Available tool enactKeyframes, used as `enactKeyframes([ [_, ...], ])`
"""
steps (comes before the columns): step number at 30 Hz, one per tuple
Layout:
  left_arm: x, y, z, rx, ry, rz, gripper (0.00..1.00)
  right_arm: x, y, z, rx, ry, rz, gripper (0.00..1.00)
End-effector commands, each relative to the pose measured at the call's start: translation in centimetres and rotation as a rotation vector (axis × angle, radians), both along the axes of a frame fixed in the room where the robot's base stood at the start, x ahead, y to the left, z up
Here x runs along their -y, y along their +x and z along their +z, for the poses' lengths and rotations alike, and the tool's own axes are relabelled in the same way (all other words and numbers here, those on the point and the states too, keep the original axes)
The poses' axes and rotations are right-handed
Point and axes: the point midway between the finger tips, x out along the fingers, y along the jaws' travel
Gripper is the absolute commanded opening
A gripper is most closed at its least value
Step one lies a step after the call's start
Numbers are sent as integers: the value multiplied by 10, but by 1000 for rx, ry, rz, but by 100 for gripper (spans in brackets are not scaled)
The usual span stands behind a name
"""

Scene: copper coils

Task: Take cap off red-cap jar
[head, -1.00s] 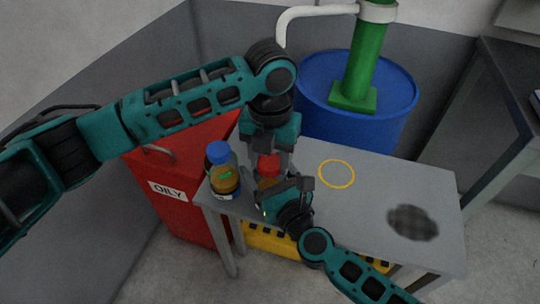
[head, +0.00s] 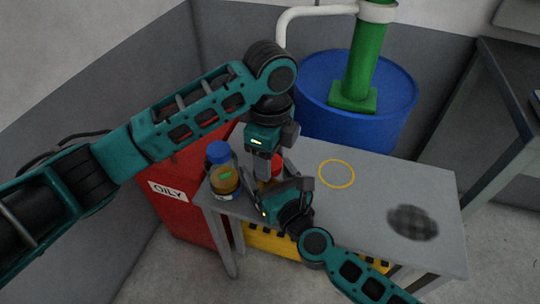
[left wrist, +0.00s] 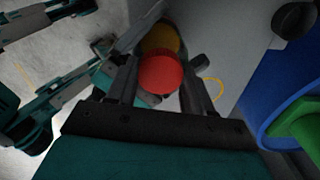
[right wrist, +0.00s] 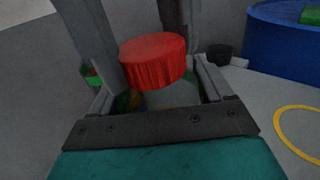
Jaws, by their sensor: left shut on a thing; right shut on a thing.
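The red cap (head: 278,165) shows partly behind my grippers in the head view. My left gripper (head: 268,166) points down from above and is shut on the cap, with a finger on each side of it. The cap shows clearly in the left wrist view (left wrist: 160,73) and the right wrist view (right wrist: 153,62). The jar, with amber contents (left wrist: 160,38), is mostly hidden below the cap. My right gripper (head: 275,193) is shut around the jar body from the front. I cannot tell whether the cap is loose from the rim.
A jar with a blue cap (head: 223,172) stands close to the left of the grippers on the grey table (head: 370,200). A yellow ring (head: 337,174) and a dark patch (head: 413,222) mark the table to the right. A blue drum (head: 320,95) stands behind; a red bin (head: 185,205) is left.

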Motion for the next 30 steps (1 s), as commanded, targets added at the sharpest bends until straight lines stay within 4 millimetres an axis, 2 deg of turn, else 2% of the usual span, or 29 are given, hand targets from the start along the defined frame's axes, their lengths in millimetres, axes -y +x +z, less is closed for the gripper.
enactKeyframes([
  [18,1,-1,1,-4,1,1310,15,1,1,0,0,-1,-3,0],
  [30,0,0,1,-1,2,2073,15,1,1,0,0,-1,-3,0],
])
